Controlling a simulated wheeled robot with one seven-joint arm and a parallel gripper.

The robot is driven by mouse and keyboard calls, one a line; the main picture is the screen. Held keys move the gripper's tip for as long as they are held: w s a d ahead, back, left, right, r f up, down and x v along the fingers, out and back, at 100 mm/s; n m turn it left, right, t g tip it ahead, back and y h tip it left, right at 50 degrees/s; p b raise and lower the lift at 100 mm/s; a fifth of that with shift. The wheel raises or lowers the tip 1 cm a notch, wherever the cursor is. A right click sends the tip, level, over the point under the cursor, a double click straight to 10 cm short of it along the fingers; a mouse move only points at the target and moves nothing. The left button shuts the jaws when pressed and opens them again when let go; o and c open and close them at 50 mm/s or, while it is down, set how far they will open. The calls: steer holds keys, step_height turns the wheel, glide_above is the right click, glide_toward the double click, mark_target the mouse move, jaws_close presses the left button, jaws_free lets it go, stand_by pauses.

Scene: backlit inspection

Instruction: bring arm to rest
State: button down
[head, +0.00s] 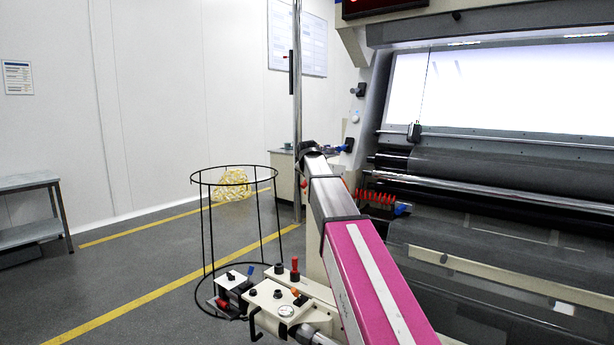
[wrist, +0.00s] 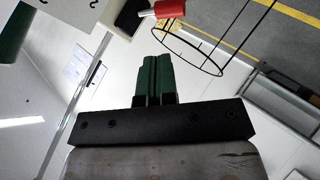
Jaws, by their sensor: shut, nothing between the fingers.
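My gripper (wrist: 154,80) shows in the wrist view, its two green fingers pressed together with nothing between them. It points away from the dark mounting bar and touches nothing that I can see. In the head view my pink and silver arm (head: 350,240) reaches forward and up past the control panel. I cannot make out the gripper's fingers in that view.

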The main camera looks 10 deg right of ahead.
steer(key=f+v, duration=0.1)
steer(key=v, duration=0.4)
steer(key=s+d+f+m+g, duration=0.15)
steer(key=s+f, duration=0.35)
steer(key=f, duration=0.5)
steer(key=s+f+m+g, duration=0.15)
steer(key=s+f, duration=0.35)
steer(key=f, duration=0.5)
steer(key=s+f+m+g, duration=0.15)
steer(key=s+f, duration=0.35)
steer(key=f, duration=0.5)
steer(key=s+d+f+m+g+y, duration=0.1)
steer(key=s+f+m+g, duration=0.3)
steer(key=s+f, duration=1.6)
steer(key=s+g, duration=0.2)
steer(key=s, duration=0.1)
steer(key=shift+m, duration=0.35)
steer(key=shift+d+g, duration=0.1)
steer(key=shift+g, duration=0.15)
